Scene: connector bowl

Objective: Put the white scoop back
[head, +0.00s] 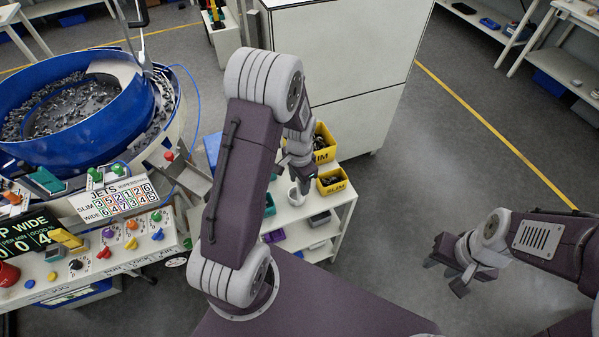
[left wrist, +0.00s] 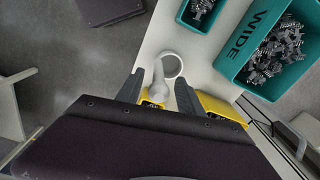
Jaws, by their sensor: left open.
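The white scoop (left wrist: 159,84) lies on the white bench top in the left wrist view, its round cup (left wrist: 173,65) beyond its handle. It shows small in the head view (head: 295,197), partly hidden by my left gripper. My left gripper (head: 300,172) is over the bench, pointing down. In the left wrist view its open fingers (left wrist: 159,92) stand on either side of the scoop handle, with nothing gripped. I cannot tell how high they are above it. My right gripper (head: 447,275) is open and empty, over the floor at the right.
A teal WIDE bin (left wrist: 233,63) and a smaller teal bin (left wrist: 183,18) hold connectors. Yellow SLIM bins stand at the back (head: 328,141) and right (head: 336,176) of the bench. A blue bowl feeder (head: 128,127) and control panel (head: 158,251) are on the left.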

